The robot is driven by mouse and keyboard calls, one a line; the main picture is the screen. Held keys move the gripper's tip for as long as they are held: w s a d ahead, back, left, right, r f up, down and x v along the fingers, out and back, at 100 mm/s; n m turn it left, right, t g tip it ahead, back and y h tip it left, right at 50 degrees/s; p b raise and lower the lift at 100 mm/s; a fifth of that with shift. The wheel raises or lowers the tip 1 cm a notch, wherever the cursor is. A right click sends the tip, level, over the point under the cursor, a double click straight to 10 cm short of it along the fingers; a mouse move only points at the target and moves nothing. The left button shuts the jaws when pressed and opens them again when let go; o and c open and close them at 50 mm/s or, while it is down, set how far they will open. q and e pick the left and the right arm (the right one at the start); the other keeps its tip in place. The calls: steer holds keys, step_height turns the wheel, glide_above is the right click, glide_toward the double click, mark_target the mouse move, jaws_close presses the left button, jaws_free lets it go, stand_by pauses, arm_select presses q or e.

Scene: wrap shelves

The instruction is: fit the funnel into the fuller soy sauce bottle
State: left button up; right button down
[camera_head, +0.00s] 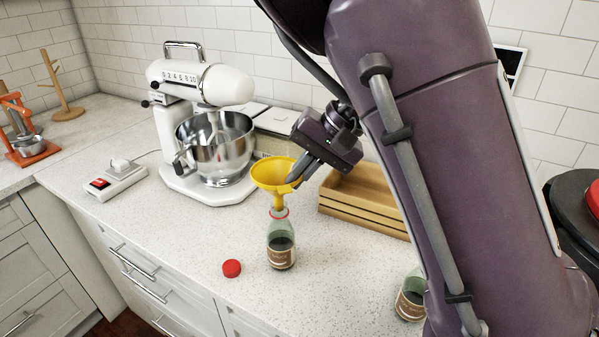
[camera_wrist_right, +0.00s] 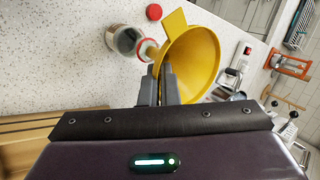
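The yellow funnel (camera_head: 272,172) is upright above a glass soy sauce bottle (camera_head: 281,246) with dark liquid in its lower part. The spout meets the bottle's mouth at the red neck ring; I cannot tell how far inside it is. My right gripper (camera_head: 298,176) is shut on the funnel's rim. In the right wrist view, the funnel (camera_wrist_right: 196,62) is between the fingers (camera_wrist_right: 160,88), with the bottle (camera_wrist_right: 122,40) beyond. A second bottle (camera_head: 410,298) is partly hidden by my right arm, so its full level is unclear. My left gripper is not in view.
A red cap (camera_head: 231,268) lies left of the bottle. A wooden crate (camera_head: 362,207) is behind to the right. A white stand mixer (camera_head: 205,120) with a steel bowl and a white switch box (camera_head: 118,180) are to the left. The front counter is mostly clear.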

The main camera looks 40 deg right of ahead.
steer(key=shift+f+b, duration=1.05)
steer(key=shift+f, duration=0.15)
steer(key=c, duration=1.6)
jaws_free()
steer(key=shift+r, duration=0.1)
steer(key=shift+r, duration=0.1)
steer(key=v, duration=0.7)
steer(key=shift+s+d+r, duration=0.15)
steer(key=shift+r, duration=0.05)
